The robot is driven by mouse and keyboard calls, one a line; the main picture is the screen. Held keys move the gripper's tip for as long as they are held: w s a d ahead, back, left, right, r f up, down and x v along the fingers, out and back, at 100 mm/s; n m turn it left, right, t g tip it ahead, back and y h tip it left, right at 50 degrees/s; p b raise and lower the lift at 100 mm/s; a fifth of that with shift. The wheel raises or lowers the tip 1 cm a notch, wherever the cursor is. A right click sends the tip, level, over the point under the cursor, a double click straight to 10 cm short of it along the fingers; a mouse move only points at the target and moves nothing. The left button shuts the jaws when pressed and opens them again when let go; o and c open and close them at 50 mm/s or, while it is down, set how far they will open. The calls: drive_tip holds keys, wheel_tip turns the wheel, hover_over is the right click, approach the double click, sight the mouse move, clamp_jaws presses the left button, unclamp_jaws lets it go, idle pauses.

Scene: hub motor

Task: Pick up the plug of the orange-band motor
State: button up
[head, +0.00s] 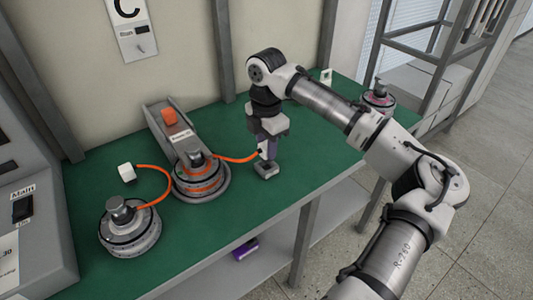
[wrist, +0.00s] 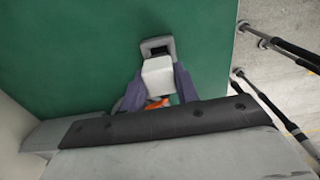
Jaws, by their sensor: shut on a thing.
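The orange-band motor (head: 200,185) sits on the green table in a grey fixture. Its orange cable (head: 236,159) runs right to my gripper (head: 267,151), which points down over the table near its front edge. The gripper is shut on the white plug (head: 263,147) at the end of that cable. In the wrist view the plug (wrist: 157,76) sits between the two purple fingers of my gripper (wrist: 158,88), with a bit of orange behind it. A grey socket block (head: 266,170) lies on the table just below the plug; it also shows in the wrist view (wrist: 157,44).
A pink-banded motor (head: 378,97) stands at the far right. A grey panel (head: 30,190) borders the left. Green table (head: 300,165) is clear right of the socket block.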

sight(265, 144)
wheel_tip(265, 144, up, 17)
drive_tip(key=shift+f, duration=0.15)
drive_tip(key=shift+a, duration=0.15)
